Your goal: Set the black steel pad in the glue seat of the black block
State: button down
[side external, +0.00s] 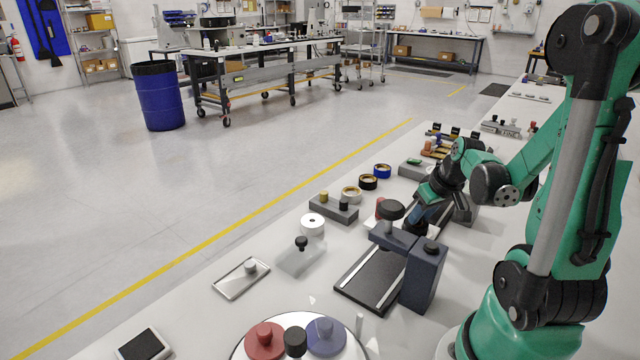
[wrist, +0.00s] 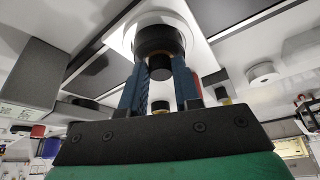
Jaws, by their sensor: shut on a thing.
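My gripper (wrist: 160,80) has its two blue fingers shut on the small knob of a round black piece (wrist: 158,40), which looks like the black steel pad. A white round surface shows behind the piece in the wrist view; I cannot tell whether they touch. In the side view my gripper (side external: 418,222) points down just behind the dark clamp fixture, and the piece is mostly hidden. A dark block (side external: 465,210) stands just right of my gripper, partly hidden by it. It may be the black block; its glue seat cannot be made out.
A dark blue clamp fixture (side external: 424,278) with a black knob (side external: 391,210) stands close in front of my gripper. A dark plate with light strips (side external: 372,278) lies beside it. Red and blue knobbed discs (side external: 265,338) sit at the front. Tape rolls (side external: 368,182) stand behind.

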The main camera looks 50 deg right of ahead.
jog(key=shift+c, duration=0.8)
grip_release()
jog(key=shift+r, duration=0.1)
notch_tip(320, 180, up, 7)
dwell(0.5)
jog(key=w+a+r+n+t+y, duration=0.1)
jog(key=w+a+n, duration=0.1)
jog(key=a, duration=0.9)
jog(key=w+a+n+t+y, duration=0.1)
jog(key=w+a+n+t, duration=0.1)
jog(key=a, duration=0.9)
jog(key=w+n, duration=0.1)
jog(key=w, duration=0.1)
jog(key=shift+w+r, duration=0.35)
